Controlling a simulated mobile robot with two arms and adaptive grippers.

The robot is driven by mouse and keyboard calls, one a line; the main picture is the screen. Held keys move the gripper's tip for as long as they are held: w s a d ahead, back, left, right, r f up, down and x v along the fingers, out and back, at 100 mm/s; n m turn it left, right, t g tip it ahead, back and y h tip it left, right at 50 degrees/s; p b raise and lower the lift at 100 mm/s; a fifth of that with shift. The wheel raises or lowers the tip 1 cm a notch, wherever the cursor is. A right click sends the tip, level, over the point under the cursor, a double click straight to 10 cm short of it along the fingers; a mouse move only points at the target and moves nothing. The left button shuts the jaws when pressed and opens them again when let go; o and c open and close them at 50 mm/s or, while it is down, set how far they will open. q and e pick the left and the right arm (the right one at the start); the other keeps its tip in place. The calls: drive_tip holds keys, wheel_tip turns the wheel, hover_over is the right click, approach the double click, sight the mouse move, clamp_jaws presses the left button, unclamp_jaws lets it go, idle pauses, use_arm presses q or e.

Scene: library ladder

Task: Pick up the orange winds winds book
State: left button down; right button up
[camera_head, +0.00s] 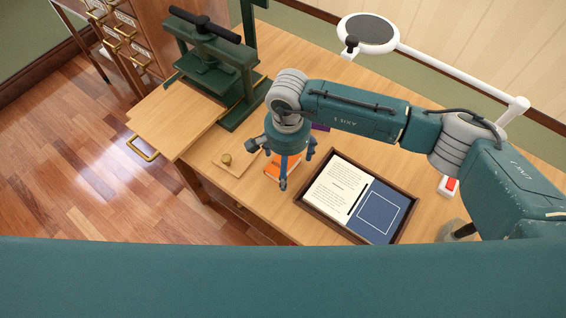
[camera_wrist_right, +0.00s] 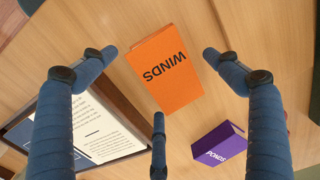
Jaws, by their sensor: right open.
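The orange WINDS book (camera_wrist_right: 166,72) lies on the wooden table. In the right wrist view it sits between the spread fingers of my right gripper (camera_wrist_right: 155,75), with its black title facing up. In the head view the orange book (camera_head: 284,170) is partly hidden behind my right gripper (camera_head: 284,165), which points down over it. My right gripper is open and holds nothing; its fingers appear apart from the book. My left gripper does not show in either view.
A purple PONDS book (camera_wrist_right: 219,146) lies near the orange book. A dark tray (camera_head: 410,221) holds an open book and a blue cover. A small wooden board with a knob (camera_head: 227,159) is to the left. A green press (camera_head: 212,75) stands behind, and a white lamp (camera_head: 370,30) beyond.

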drive_tip(key=c, duration=1.3)
